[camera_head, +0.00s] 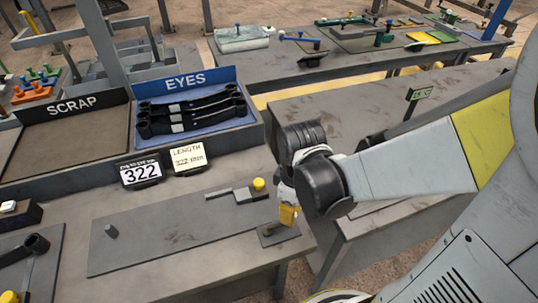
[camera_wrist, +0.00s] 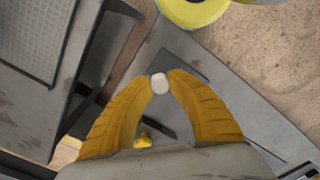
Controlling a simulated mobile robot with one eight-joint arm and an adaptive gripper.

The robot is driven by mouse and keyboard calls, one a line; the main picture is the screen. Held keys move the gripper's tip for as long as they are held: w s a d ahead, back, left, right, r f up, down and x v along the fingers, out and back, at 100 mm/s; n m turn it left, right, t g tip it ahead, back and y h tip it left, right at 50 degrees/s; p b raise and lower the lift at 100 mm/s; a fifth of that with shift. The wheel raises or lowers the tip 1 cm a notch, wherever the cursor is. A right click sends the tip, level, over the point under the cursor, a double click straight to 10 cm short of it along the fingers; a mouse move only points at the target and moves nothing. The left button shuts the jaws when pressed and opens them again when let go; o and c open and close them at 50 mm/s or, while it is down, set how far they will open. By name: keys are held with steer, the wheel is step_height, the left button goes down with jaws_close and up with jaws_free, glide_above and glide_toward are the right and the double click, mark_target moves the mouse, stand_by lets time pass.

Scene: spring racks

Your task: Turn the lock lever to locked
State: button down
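My gripper (camera_head: 288,212) points down over a small dark base plate (camera_head: 270,236) at the right end of the long grey fixture plate (camera_head: 165,240). In the wrist view, my gripper's two yellow fingers (camera_wrist: 160,76) come together at a small pale round knob (camera_wrist: 159,84), which appears to be the lock lever's end. The fingertips touch it from both sides. The lever's arm and any locked marking are hidden by my gripper. A yellow knob (camera_head: 258,184) stands on the fixture's slide beside my gripper, and it also shows between the fingers in the wrist view (camera_wrist: 143,138).
A SCRAP tray (camera_head: 67,106) and an EYES tray (camera_head: 184,84) with several dark springs stand behind. Another bench (camera_head: 350,110) lies beyond a gap.

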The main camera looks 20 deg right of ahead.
steer(key=shift+w, duration=0.15)
steer(key=w+n, duration=0.1)
steer(key=n, duration=0.2)
steer(key=shift+w+a, duration=0.1)
steer(key=shift+w, duration=0.1)
steer(key=n, duration=0.1)
steer(key=w+n, duration=0.1)
steer(key=shift+w+a+n+b, duration=0.2)
steer(key=shift+a+n+b, duration=0.1)
steer(key=n, duration=0.1)
steer(key=w+a+n, duration=0.1)
steer(key=n, duration=0.1)
steer(key=shift+w+a+n, duration=0.1)
steer(key=shift+w+n, duration=0.2)
steer(key=shift+w+a+n, duration=0.25)
steer(key=shift+a+n, duration=0.1)
steer(key=shift+n, duration=0.35)
steer(key=shift+w+a+n, duration=0.2)
steer(key=shift+a+n, duration=0.1)
steer(key=shift+n, duration=0.4)
steer(key=c, duration=1.2)
jaws_free()
